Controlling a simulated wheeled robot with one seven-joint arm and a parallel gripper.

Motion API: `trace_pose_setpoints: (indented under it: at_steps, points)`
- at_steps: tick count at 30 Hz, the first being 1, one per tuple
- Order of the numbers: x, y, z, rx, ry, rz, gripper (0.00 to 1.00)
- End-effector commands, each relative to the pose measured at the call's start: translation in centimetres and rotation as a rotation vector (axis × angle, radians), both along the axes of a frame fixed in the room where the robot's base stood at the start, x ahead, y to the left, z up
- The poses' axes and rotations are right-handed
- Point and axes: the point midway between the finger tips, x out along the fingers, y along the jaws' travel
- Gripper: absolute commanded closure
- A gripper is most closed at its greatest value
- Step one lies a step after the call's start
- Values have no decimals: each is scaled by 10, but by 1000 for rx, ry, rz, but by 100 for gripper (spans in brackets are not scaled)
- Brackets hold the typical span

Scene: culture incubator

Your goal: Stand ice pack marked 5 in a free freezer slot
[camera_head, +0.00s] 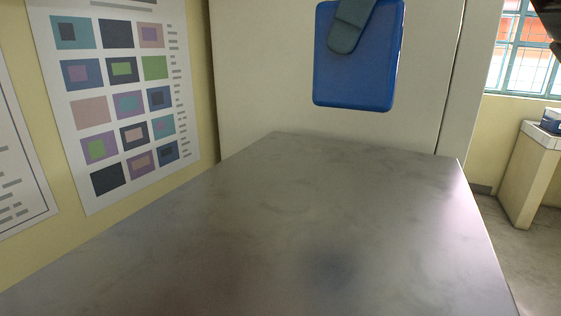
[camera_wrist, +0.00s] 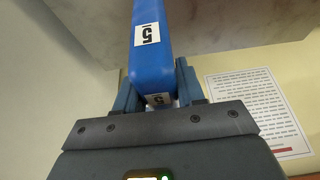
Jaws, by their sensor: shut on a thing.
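A blue ice pack (camera_head: 350,78) hangs in the air above the grey worktop in the head view, upright with its broad face towards the camera. In the wrist view the ice pack (camera_wrist: 152,75) shows its narrow edge, with white labels that read 5. My gripper (camera_wrist: 158,92) is shut on the ice pack, one finger on each side. In the head view only one grey-blue finger (camera_head: 347,28) shows, against the upper part of the pack. No freezer slot can be made out in either view.
The grey worktop (camera_head: 270,230) is bare. A pale cabinet-like panel (camera_head: 270,80) stands behind it. A poster with coloured squares (camera_head: 120,90) hangs on the left wall. At the right are a window (camera_head: 520,60) and a pale counter (camera_head: 532,175) with a small box on top.

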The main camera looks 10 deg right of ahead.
Motion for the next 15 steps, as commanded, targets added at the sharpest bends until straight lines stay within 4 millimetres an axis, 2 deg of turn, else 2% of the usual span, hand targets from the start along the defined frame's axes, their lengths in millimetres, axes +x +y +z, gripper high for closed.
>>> trace_pose_setpoints:
  at_steps: [15]
  points:
    - [-65,73,-57,-1,-1,3,100]
